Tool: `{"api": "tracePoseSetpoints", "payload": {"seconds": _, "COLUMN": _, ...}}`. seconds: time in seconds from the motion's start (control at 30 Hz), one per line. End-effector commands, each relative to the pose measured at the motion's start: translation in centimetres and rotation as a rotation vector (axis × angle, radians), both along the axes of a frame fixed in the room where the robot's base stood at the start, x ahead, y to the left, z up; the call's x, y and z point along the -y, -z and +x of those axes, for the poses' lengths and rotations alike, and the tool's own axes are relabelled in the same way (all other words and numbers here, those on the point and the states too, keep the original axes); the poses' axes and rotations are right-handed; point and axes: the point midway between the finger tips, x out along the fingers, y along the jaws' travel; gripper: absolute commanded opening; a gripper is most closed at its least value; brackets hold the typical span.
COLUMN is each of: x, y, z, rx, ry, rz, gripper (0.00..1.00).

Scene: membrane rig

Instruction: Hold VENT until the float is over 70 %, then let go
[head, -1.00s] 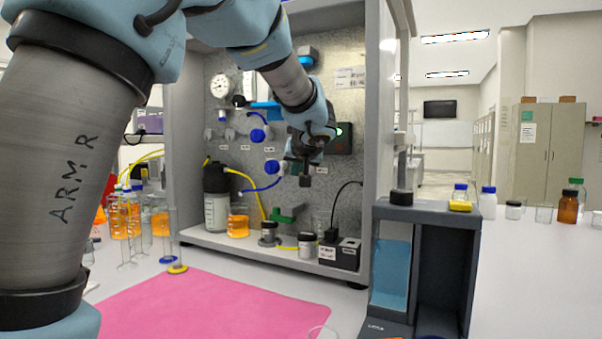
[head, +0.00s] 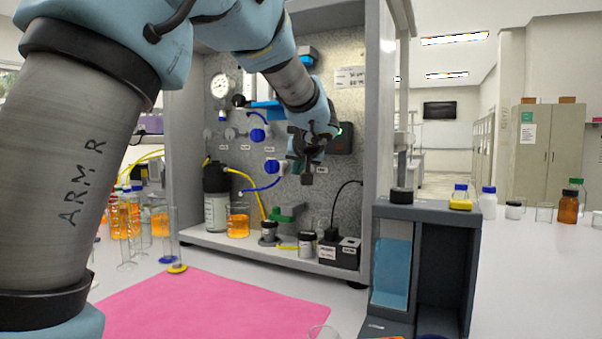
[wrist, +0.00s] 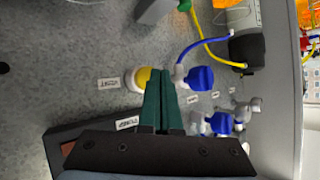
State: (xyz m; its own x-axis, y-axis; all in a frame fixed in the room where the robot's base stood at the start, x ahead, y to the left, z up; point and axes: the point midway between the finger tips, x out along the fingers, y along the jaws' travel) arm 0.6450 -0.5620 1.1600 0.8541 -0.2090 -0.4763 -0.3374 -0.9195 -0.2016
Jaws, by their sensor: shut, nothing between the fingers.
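My gripper (head: 307,177) is at the panel of the rig in the head view, with its fingers together. In the wrist view its green fingers (wrist: 161,74) are closed with nothing between them. A yellow button with a white collar (wrist: 132,79) sits at their left, partly covered by them. I cannot tell whether the fingertips touch or press the button. In the head view the button is hidden behind my gripper. I cannot make out a float or its level.
A blue valve (wrist: 200,78) is close right of the fingers. A gauge (head: 220,85), bottle (head: 216,210) and orange beaker (head: 238,222) stand left. A pink mat (head: 210,308) lies clear in front.

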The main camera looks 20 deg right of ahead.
Motion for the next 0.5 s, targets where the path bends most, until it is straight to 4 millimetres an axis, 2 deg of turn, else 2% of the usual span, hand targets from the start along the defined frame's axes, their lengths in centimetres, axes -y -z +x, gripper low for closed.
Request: {"api": "tracePoseSetpoints", "payload": {"seconds": 0.5, "x": 0.37, "y": 0.04, "z": 0.25, "rx": 0.0, "ry": 0.0, "rz": 0.001, "gripper": 0.0}}
